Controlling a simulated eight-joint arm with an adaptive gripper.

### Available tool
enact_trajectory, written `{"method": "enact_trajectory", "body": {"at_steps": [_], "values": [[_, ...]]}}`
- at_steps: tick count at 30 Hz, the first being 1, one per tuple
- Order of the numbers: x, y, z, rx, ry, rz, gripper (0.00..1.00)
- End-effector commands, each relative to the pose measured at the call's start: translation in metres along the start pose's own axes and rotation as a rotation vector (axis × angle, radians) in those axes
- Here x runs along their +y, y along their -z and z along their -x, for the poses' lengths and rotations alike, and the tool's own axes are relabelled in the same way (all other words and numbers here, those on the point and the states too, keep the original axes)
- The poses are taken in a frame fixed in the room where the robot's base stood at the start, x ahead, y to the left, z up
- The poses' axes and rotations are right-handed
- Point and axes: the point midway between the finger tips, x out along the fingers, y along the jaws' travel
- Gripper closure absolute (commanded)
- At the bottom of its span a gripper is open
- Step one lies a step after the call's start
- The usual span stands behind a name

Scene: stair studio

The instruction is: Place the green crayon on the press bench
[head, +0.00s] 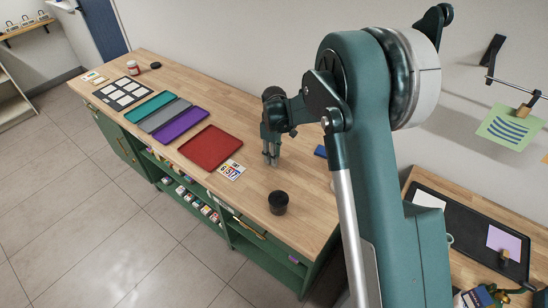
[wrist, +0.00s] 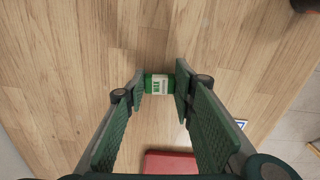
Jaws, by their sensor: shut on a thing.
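My gripper (head: 271,158) is low over the long wooden bench top (head: 240,107), right of the red tray. In the wrist view my gripper (wrist: 160,86) has its fingertips closed on the green crayon (wrist: 159,84), a short green piece with a white printed label. Bench wood shows behind it; I cannot tell whether it touches the surface. In the head view the crayon is too small or hidden to make out. A second wooden bench (head: 412,174) stands at the right, partly behind my arm. Nothing marks which one is the press bench.
Near my gripper are the red tray (head: 211,147), a number card (head: 231,170), a black cup (head: 279,203) and a blue item (head: 320,151). Purple, grey and teal trays lie farther left. The right bench holds a dark tray (head: 460,221) with a lilac sheet (head: 507,241).

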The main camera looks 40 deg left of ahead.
Motion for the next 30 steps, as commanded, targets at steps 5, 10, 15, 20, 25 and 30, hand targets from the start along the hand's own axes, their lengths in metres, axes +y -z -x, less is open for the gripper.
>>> {"method": "enact_trajectory", "body": {"at_steps": [5,10,15,20,25,30], "values": [[0.0,0.0,-0.0046,0.0,0.0,0.0,0.82],[0.0,0.0,-0.0043,0.0,0.0,0.0,0.82],[0.0,0.0,-0.0078,0.0,0.0,0.0,0.82],[0.0,0.0,-0.0087,0.0,0.0,0.0,0.65],[0.0,0.0,-0.0084,0.0,0.0,0.0,0.59],[0.0,0.0,-0.0084,0.0,0.0,0.0,0.59]]}}
